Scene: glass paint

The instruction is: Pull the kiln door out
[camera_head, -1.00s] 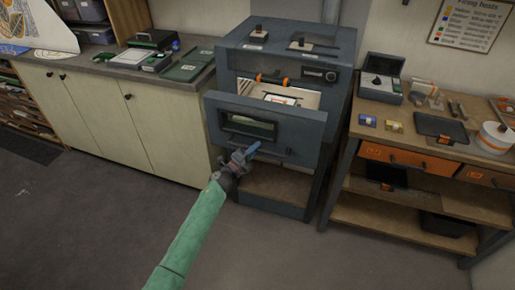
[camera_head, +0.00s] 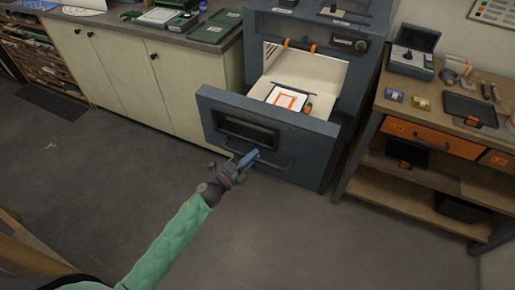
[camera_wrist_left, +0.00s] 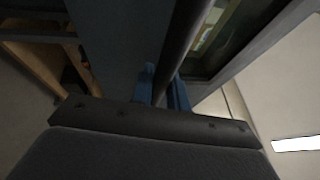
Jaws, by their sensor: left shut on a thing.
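The kiln (camera_head: 365,28) is a dark blue-grey cabinet. Its door (camera_head: 212,112) is a drawer-like front with a dark window, pulled out well clear of the body. Behind the door a light tray area shows, with a white piece with an orange square outline (camera_head: 285,98) on it. My left gripper (camera_head: 246,159) is at the left end of the door's bar handle (camera_head: 275,163). In the left wrist view its blue fingers (camera_wrist_left: 162,88) are shut around the dark bar (camera_wrist_left: 182,45). My right gripper is not in view.
A cream cabinet (camera_head: 180,78) with a counter stands left of the kiln. A wooden workbench (camera_head: 470,135) with orange drawers and several tools stands on the right. The grey floor (camera_head: 310,235) in front of the door is clear.

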